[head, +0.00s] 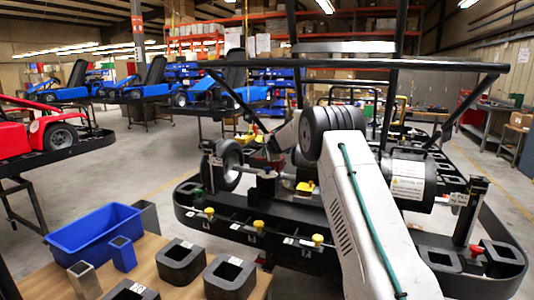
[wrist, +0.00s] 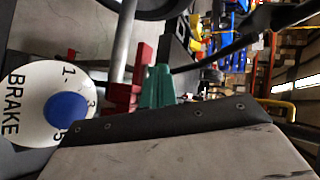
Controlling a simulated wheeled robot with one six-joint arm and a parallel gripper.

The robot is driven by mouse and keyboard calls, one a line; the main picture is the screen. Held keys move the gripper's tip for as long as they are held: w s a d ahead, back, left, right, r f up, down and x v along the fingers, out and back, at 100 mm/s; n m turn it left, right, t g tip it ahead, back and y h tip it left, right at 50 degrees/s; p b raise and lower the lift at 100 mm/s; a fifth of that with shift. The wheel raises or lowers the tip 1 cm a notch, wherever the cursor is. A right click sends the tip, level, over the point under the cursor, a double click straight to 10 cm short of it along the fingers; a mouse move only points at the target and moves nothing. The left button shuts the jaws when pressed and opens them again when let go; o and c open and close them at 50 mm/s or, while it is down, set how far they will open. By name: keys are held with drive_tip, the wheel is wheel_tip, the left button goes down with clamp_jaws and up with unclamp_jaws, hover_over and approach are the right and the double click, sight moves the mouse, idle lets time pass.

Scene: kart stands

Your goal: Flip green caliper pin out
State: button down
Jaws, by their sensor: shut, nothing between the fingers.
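In the wrist view a green block (wrist: 158,88), which looks like the green caliper part, stands against a red block (wrist: 141,72). A white round dial marked BRAKE (wrist: 42,88) with a blue centre is beside them. I cannot make out the pin itself. In the head view my gripper (head: 264,153) is a small dark shape at the end of my white wrist, over the middle of the kart stand (head: 233,232). It is shut and empty. It is partly hidden, and I cannot tell whether it touches anything.
A grey panel with a black riveted edge (wrist: 190,122) fills the bottom of the wrist view. A wooden table with a blue bin (head: 92,232) and dark square blocks (head: 182,260) is at the lower left. Black roll bars cross overhead.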

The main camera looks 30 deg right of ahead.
drive_tip(key=shift+w+a, duration=0.8)
drive_tip(key=shift+w, duration=0.15)
